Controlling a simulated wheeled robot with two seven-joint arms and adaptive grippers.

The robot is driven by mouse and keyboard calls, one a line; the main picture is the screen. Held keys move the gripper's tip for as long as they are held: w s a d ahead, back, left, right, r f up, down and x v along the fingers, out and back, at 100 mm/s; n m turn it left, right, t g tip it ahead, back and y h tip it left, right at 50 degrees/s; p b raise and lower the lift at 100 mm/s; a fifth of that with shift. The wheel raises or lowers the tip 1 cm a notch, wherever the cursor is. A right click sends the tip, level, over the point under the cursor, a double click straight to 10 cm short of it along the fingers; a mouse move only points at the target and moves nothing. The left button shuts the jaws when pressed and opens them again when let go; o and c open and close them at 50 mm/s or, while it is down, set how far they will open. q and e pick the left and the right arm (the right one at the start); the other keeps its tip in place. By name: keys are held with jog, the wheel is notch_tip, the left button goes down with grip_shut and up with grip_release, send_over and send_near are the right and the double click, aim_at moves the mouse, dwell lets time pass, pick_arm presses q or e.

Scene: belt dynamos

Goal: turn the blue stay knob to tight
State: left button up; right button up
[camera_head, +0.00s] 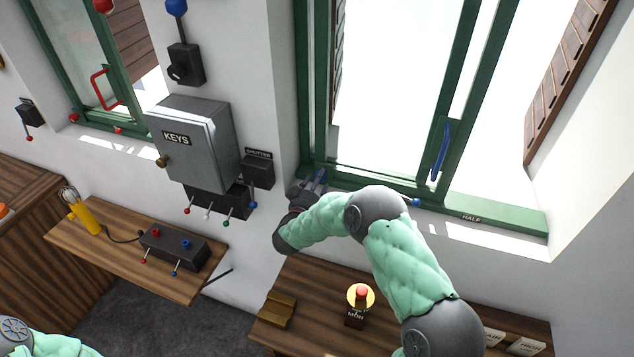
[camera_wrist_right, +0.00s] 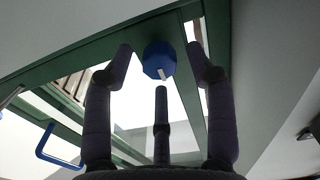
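The blue stay knob (camera_wrist_right: 159,60), faceted with a white mark, sits on the green window frame in the right wrist view. My right gripper (camera_wrist_right: 163,55) is open, its dark purple fingers spread to either side of the knob and a middle finger below it. I see no clear contact. In the head view my right gripper (camera_head: 318,180) is at the lower left corner of the green window frame (camera_head: 350,182); the knob there is hard to make out. My left gripper is out of view.
A blue window handle (camera_head: 440,152) and a small blue knob (camera_head: 415,202) are to the right of the gripper. The grey KEYS box (camera_head: 190,145) and SHUTTER box (camera_head: 257,171) are on the wall at left. Below is a wooden bench (camera_head: 325,290) with a red-topped button (camera_head: 361,292).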

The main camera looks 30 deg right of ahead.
grip_shut()
jog(key=shift+m+b, duration=0.4)
jog(key=shift+b, duration=0.35)
jog(key=m+b, duration=1)
jog(key=b, duration=0.4)
jog(key=shift+f, duration=0.15)
jog(key=m+b, duration=1.1)
jog(key=b, duration=0.2)
jog(key=shift+b, duration=0.35)
jog(key=shift+m+b, duration=1.1)
jog(key=shift+b, duration=0.15)
jog(key=shift+o, duration=0.3)
grip_release()
jog(key=shift+s+d, duration=0.1)
